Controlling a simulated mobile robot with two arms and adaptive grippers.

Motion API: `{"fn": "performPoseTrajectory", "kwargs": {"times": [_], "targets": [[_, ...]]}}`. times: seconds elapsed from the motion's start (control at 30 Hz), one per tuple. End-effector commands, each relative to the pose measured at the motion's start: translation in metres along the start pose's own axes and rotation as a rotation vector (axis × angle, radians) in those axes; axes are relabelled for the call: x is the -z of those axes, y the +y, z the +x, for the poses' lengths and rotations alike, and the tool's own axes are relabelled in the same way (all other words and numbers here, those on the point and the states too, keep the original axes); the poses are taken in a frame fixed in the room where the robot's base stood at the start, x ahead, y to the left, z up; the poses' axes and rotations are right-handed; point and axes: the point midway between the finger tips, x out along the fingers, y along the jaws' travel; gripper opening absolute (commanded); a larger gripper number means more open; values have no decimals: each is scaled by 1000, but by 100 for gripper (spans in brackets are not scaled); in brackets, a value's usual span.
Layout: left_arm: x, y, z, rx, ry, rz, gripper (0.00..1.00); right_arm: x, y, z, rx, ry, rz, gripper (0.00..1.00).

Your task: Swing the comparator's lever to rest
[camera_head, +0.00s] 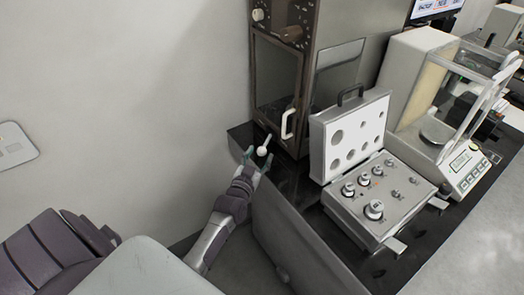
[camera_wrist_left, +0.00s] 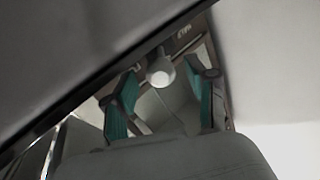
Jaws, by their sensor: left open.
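The comparator (camera_head: 276,75) is a tall dark cabinet with a glazed front, standing at the back left of the black table. Its lever (camera_head: 262,150) shows as a short white rod with a round white knob, low at the cabinet's left front corner. My left gripper (camera_head: 254,160) is open at the knob. In the left wrist view the knob (camera_wrist_left: 160,71) appears between the two green finger pads, with gaps on both sides. Whether a pad touches it cannot be told. The lever's pivot is not clearly visible. My right gripper is not in view.
A white handle (camera_head: 288,124) sits on the cabinet front, close right of the lever. An open case of weights (camera_head: 398,205) stands further right, then a balance with a glass draft shield (camera_head: 420,85). The wall (camera_head: 150,80) is on the left, with free air before it.

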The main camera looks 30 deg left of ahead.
Motion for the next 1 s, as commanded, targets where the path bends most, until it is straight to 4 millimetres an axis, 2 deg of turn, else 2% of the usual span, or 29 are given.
{"fn": "performPoseTrajectory", "kwargs": {"times": [0.03, 0.2, 0.57, 0.9, 1.0], "targets": [[0, 0, 9, 0, 1, 1, 57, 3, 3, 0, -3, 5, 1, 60], [0, 0, 23, -1, 0, 1, 57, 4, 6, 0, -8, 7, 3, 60], [0, 0, 27, -1, 0, 1, 56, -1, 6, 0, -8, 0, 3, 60], [0, 0, 27, -1, 0, 1, 0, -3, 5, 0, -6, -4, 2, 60], [0, 0, 27, -1, 0, 1, 0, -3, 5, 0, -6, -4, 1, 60]]}}
